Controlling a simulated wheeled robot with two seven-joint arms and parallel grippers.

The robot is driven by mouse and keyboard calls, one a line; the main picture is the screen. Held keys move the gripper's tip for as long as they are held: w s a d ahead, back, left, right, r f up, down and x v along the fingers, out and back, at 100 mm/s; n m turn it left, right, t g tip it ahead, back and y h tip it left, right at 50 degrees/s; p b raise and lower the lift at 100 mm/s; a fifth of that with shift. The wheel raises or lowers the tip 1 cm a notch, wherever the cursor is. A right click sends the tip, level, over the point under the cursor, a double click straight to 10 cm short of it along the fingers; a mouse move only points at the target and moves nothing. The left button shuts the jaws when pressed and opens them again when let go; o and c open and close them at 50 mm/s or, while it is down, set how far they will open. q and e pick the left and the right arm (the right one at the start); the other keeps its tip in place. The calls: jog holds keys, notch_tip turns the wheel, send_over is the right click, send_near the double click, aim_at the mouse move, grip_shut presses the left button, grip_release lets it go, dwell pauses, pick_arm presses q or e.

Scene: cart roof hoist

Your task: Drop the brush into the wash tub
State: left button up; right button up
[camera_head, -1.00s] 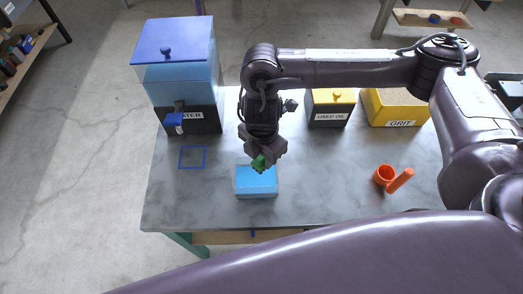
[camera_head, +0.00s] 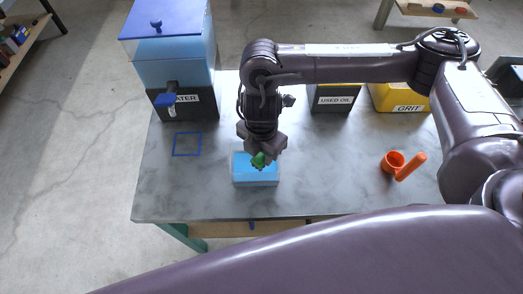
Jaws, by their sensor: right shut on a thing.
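The wash tub (camera_head: 256,178) is a small light blue box on the grey table, at the middle of the head view. My right gripper (camera_head: 259,158) points down over the tub's back part and is shut on a small green thing, which looks like the brush (camera_head: 258,161). The green part shows at the fingertips, above the blue inside of the tub. The rest of the brush is hidden by the gripper. Whether the brush touches the tub I cannot tell. My left gripper is not in view.
A water tank (camera_head: 170,60) with a blue tap stands back left, a blue square outline (camera_head: 187,143) before it. The used oil box (camera_head: 335,99) and grit box (camera_head: 400,99) stand at the back.

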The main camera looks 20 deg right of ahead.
jog(key=o, duration=1.1)
jog(key=shift+r, duration=0.1)
notch_tip(320, 180, up, 8)
jog(key=shift+f+p, duration=0.15)
jog(key=shift+p, duration=0.3)
jog(key=shift+s+f, duration=0.1)
